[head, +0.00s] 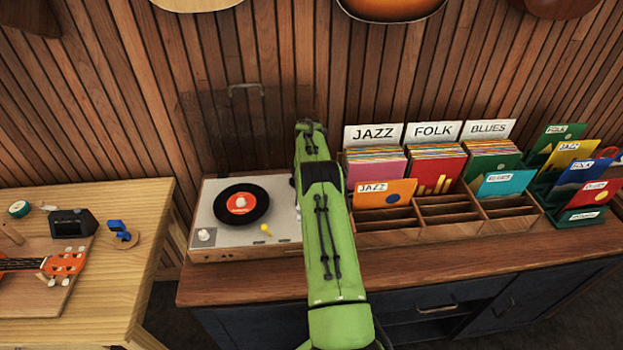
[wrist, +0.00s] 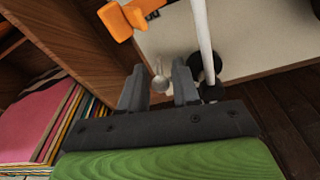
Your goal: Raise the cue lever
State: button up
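The turntable (head: 215,222), a pale deck with a wooden body, stands on the cabinet left of my green arm. In the wrist view, a small pale lever with a rounded end (wrist: 161,78), which looks like the cue lever, shows between the fingers of my gripper (wrist: 160,88). The fingers are apart, with gaps visible on both sides of it. The white tonearm tube (wrist: 203,35) runs just right of the fingers, with black round parts at its lower end. In the head view my arm hides the gripper, the lever and the deck's right side.
An orange part (wrist: 122,20) stands near the deck's edge in the wrist view. A black record (head: 228,208) lies on the deck. Record bins (head: 450,222) stand close to the right. A wooden workbench (head: 130,230) is to the left.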

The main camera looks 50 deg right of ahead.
jog(key=shift+o, duration=0.4)
notch_tip(320, 180, up, 16)
jog(key=s+a+p, duration=0.1)
jog(key=a, duration=0.1)
jog(key=shift+f, duration=0.25)
jog(key=shift+o, duration=0.5)
jog(key=shift+s, duration=0.1)
